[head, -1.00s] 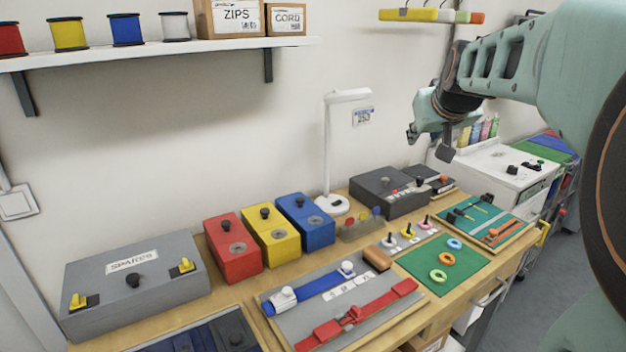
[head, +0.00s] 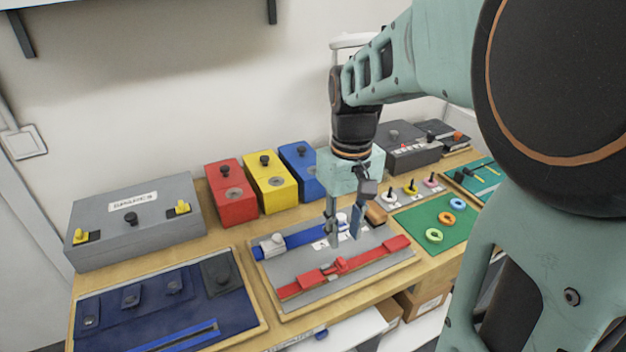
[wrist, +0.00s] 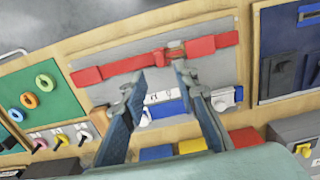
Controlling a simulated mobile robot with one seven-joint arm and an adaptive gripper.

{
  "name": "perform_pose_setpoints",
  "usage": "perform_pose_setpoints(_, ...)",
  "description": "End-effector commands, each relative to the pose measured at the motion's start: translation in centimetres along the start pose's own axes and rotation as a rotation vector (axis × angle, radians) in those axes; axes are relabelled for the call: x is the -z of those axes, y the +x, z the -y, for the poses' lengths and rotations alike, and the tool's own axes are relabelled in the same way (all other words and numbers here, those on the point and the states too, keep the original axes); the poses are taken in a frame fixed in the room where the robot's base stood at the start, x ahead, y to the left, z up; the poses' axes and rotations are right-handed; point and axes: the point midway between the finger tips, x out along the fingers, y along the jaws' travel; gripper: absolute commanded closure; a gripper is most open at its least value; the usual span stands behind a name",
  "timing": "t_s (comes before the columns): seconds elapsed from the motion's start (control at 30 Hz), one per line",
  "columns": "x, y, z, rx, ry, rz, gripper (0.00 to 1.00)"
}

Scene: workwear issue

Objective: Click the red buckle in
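The red strap (head: 300,285) with the red buckle (head: 336,266) lies along the near side of a grey board (head: 330,290). In the wrist view the buckle (wrist: 160,57) is near the middle of the red strap (wrist: 110,68), with a brownish-grey part beside it. I cannot tell whether its two halves are joined. My gripper (head: 345,238) points down over the board, just behind the buckle. In the wrist view my gripper (wrist: 157,77) is open and empty, its fingertips apart and short of the strap.
A blue strap (head: 305,238) with white fittings lies behind, partly hidden by my fingers. A green mat with rings (head: 434,235) is to the right. A dark blue panel (head: 150,320) is to the left. Red (head: 230,200), yellow (head: 270,190) and blue boxes stand behind.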

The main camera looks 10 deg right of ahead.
Motion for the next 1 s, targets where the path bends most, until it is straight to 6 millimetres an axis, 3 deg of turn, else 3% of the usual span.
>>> perform_pose_setpoints(0.2, 0.0, 4.4, 0.0, 0.001, 0.000, 0.002, 0.72)
perform_pose_setpoints(0.4, 0.0, 6.9, 0.0, 0.000, 0.000, 0.000, 0.72)
perform_pose_setpoints(0.8, 0.1, 7.5, 0.0, -0.001, 0.001, -0.003, 0.72)
perform_pose_setpoints(1.0, 0.1, 7.5, 0.0, -0.001, 0.001, -0.003, 0.94)
